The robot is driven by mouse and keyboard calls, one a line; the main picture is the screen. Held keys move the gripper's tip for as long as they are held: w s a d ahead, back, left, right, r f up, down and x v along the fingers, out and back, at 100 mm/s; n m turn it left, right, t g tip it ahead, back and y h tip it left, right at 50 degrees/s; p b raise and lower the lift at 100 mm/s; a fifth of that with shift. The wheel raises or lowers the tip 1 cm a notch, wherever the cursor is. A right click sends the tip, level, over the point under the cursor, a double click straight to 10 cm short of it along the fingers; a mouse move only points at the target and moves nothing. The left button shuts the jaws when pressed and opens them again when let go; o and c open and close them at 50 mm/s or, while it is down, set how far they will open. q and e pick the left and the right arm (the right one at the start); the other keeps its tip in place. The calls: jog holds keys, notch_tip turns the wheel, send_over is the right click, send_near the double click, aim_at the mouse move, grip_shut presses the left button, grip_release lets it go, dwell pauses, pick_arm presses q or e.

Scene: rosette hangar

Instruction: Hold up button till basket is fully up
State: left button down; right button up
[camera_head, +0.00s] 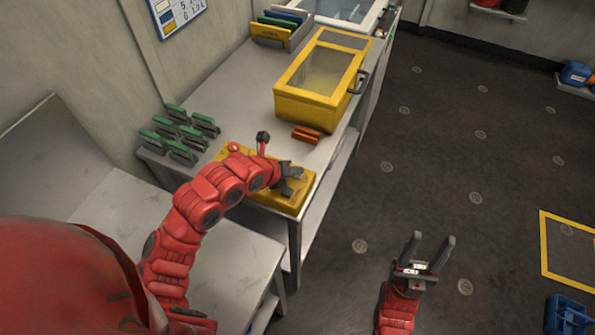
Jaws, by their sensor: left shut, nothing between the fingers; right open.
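A yellow control box (292,204) lies on the near end of the grey bench, with a red knob and a short dark lever showing at its far left. My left gripper (297,170) is shut and empty, at the top of this box; my arm and gripper hide much of its face, so I cannot tell which button is there or whether it is touched. A yellow case with a clear lid (319,76), perhaps the basket's housing, stands further back on the bench. No basket is plainly visible. My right gripper (430,250) is open and empty above the floor.
Several green-handled tools (183,132) stand at the bench's left by the wall. An orange block (306,135) lies before the yellow case. A yellow-marked square (569,245) is on the floor at right. The dark floor between is clear.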

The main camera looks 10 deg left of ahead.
pick_arm(q)
jog(key=shift+r, duration=0.1)
dwell(0.3)
jog(key=shift+r, duration=0.8)
jog(key=shift+r+p, duration=0.95)
jog(key=shift+r, duration=1.6)
